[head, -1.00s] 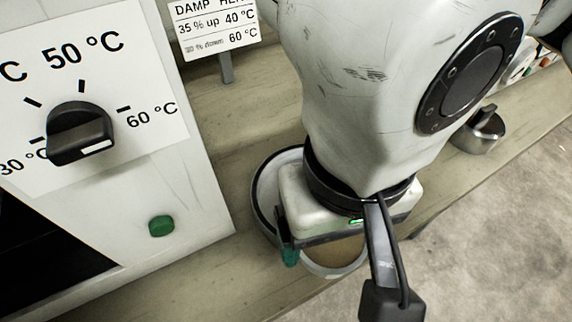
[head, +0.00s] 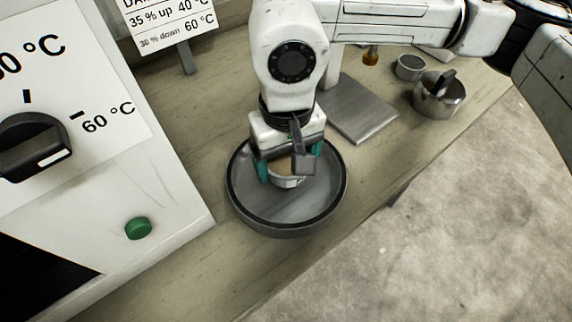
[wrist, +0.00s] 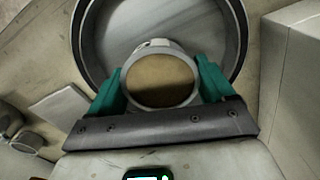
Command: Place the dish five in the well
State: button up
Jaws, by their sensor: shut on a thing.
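A small round dish (head: 286,182) with brown contents and a pale wall is in my gripper (head: 289,168). The wrist view shows the dish (wrist: 160,82) between the two teal fingers of my gripper (wrist: 160,90), which are shut on its sides. The dish looks level. A pale tab shows on its far rim; I can read no number on it. The well seems to be the wide round grey vessel (head: 315,205) with a dark rim. The dish is within its outline in the head view; I cannot tell whether it touches the floor. The vessel (wrist: 112,28) is empty otherwise.
A white cabinet with a dial (head: 30,150) and a green button (head: 138,228) stands at the left. A sign (head: 170,22) stands behind. A grey plate (head: 358,112), a small cup (head: 409,67) and a metal pot (head: 438,95) are on the bench at right.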

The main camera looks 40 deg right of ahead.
aim_at(286, 169)
notch_tip(286, 169, down, 4)
jog(key=shift+w+d+r, duration=0.1)
jog(key=shift+w+r, duration=0.05)
jog(key=shift+r, duration=0.1)
jog(key=shift+f, duration=0.2)
jog(key=o, duration=1)
jog(key=shift+r, duration=0.15)
jog(key=shift+r, duration=0.2)
notch_tip(286, 169, up, 12)
jog(key=shift+f, duration=0.1)
